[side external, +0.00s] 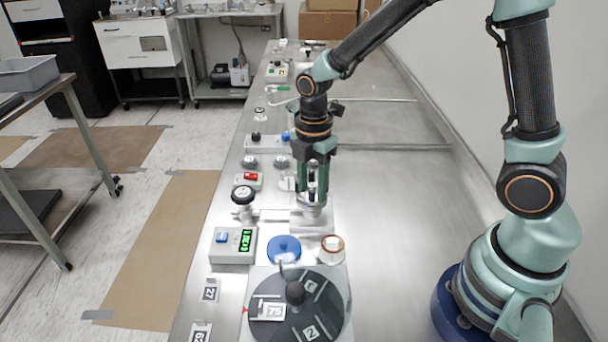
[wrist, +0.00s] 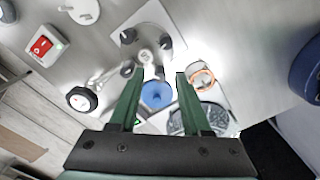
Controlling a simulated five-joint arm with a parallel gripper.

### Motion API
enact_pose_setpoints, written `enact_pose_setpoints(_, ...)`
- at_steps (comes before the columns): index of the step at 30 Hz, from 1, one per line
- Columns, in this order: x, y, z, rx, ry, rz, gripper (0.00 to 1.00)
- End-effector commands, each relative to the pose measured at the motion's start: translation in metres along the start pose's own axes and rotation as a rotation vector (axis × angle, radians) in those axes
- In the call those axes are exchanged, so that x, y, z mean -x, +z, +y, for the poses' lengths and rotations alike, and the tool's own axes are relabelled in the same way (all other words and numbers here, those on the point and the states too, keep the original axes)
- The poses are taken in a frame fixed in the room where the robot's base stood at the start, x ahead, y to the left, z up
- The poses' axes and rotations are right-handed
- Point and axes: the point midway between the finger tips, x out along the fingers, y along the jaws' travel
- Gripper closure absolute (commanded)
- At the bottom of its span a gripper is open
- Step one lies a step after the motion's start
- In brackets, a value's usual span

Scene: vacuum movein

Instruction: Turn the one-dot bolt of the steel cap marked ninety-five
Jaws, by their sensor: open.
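My gripper (side external: 312,200) is open, with its green fingers pointing down over a pale square plate (side external: 312,219) with a steel fitting. In the wrist view, my gripper (wrist: 160,73) has its fingertips apart with nothing held between them. The same plate (wrist: 128,19) lies beyond the fingertips there. It carries a round steel fitting (wrist: 147,56) and dark bolt-like heads on both sides (wrist: 128,36). The fingers partly hide the fitting in the side view. I cannot read a ninety-five mark or make out bolt dots in either view.
A blue disc (side external: 284,248), a copper-rimmed cup (side external: 332,249) and a dark numbered dial (side external: 322,318) with an upright knob stand in front. A black handwheel (side external: 243,194) and a display box (side external: 233,244) are left. The bench's right side (side external: 385,220) is clear.

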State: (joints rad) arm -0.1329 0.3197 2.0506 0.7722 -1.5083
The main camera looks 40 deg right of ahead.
Motion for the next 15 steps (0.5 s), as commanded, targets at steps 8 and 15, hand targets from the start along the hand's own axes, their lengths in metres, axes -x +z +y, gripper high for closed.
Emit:
enact_pose_setpoints(8,0.048,0.0,0.002,0.0,0.009,0.001,0.52)
enact_pose_setpoints(15,0.093,0.0,0.001,0.0,0.007,0.0,0.52)
